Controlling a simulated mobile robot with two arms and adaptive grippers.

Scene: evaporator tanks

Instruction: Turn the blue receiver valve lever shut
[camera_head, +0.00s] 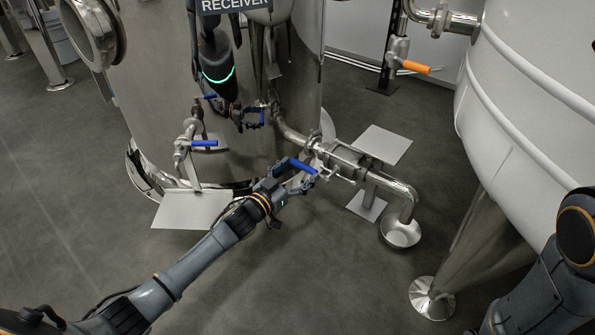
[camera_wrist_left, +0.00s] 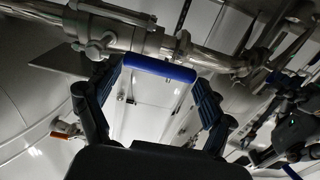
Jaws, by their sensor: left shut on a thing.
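The blue valve lever (camera_head: 301,166) is beside the metal pipe valve (camera_head: 343,160) at the foot of the shiny receiver tank (camera_head: 150,80). My left gripper (camera_head: 296,177) is at the lever, shut on it. In the left wrist view the blue lever (camera_wrist_left: 160,68) spans between my two fingertips (camera_wrist_left: 158,80), roughly in line with the pipe (camera_wrist_left: 215,58) behind it. My right arm shows at the lower right of the head view, but its gripper is out of the frame.
A second blue lever (camera_head: 204,143) sits on a fitting to the left. A steel cup (camera_head: 400,232) stands under the bent outlet pipe (camera_head: 408,200). A white tank (camera_head: 530,110) is on the right, with an orange lever (camera_head: 416,67) nearby.

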